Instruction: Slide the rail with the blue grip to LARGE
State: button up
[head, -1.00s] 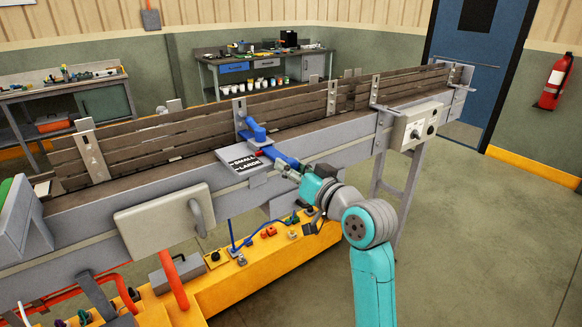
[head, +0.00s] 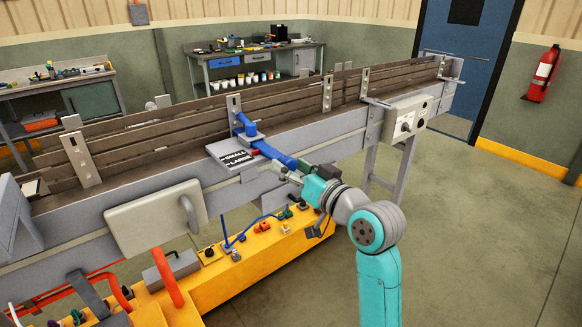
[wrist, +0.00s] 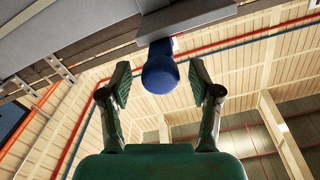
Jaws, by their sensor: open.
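The blue grip (head: 276,155) is a rounded blue handle sticking out from the near side of the conveyor, joined to a blue bracket (head: 245,124) on the slatted rail (head: 210,120). A plate (head: 228,155) beside it carries the SMALL and LARGE marks, hard to read now; a small red mark (head: 255,152) shows at its right edge. My gripper (head: 287,172) is at the near end of the grip. In the wrist view, the grip's rounded end (wrist: 160,72) lies between the parted fingers of my gripper (wrist: 160,80), with gaps on both sides.
The conveyor's grey side frame (head: 80,225) runs across the view. A control box (head: 405,120) stands to the right of the grip, and a grey panel with a handle (head: 150,218) hangs to the left. A yellow base (head: 235,270) lies below. The floor at right is clear.

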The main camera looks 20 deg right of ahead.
jog(key=v, duration=1.1)
jog(key=shift+s, duration=0.3)
jog(key=shift+d, duration=0.1)
jog(key=s+a+f+m+h, duration=0.15)
jog(key=s+f, duration=0.25)
jog(key=f, duration=0.4)
jog(key=s+f+m+g+h, duration=0.1)
jog(key=s+f+h, duration=0.1)
jog(key=s+f, duration=0.45)
jog(key=s+f+m+h, duration=0.2)
jog(key=s+f, duration=0.1)
jog(key=f, duration=0.6)
jog(key=s+a+f+n, duration=0.1)
jog(key=s+f+n, duration=0.1)
jog(key=s, duration=1.1)
jog(key=s+a+f+n+g, duration=0.1)
jog(key=s+a+f+n, duration=0.1)
jog(key=s, duration=1)
jog(key=shift+s+f, duration=0.35)
jog(key=shift+f, duration=0.3)
